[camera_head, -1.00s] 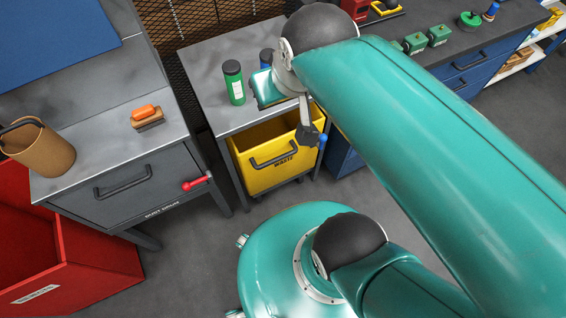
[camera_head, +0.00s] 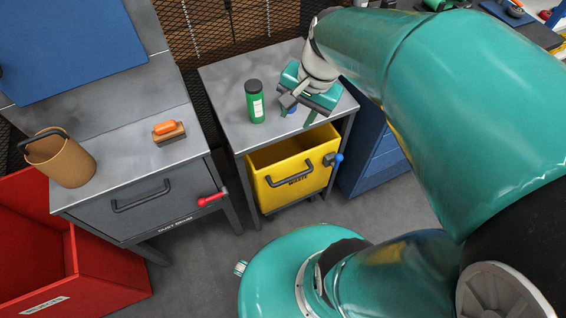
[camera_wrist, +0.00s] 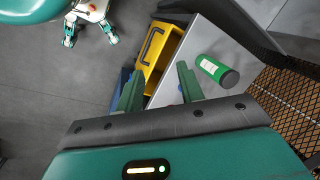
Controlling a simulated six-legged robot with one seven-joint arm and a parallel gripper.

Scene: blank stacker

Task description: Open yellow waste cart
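The yellow waste cart (camera_head: 318,165) stands under the small grey table, its open top showing below the table's front edge. It has a dark handle (camera_head: 290,174) on its front. A lever with a blue knob (camera_head: 338,158) is at its right side. My gripper (camera_head: 306,105) is above the table top, behind and above the cart, apart from its handle. In the wrist view my gripper's green fingers (camera_wrist: 158,80) are spread with a gap between them. The cart (camera_wrist: 159,62) and its handle (camera_wrist: 152,44) show beyond the fingers. A small blue thing (camera_wrist: 181,91) is mostly hidden by one finger.
A green bottle (camera_head: 255,103) stands on the grey table (camera_head: 224,84), left of my gripper. A grey drawer unit (camera_head: 140,207) with a red lever (camera_head: 211,199) stands left, beside a red bin (camera_head: 95,262). A blue cabinet (camera_head: 372,150) stands right. Floor before the cart is open.

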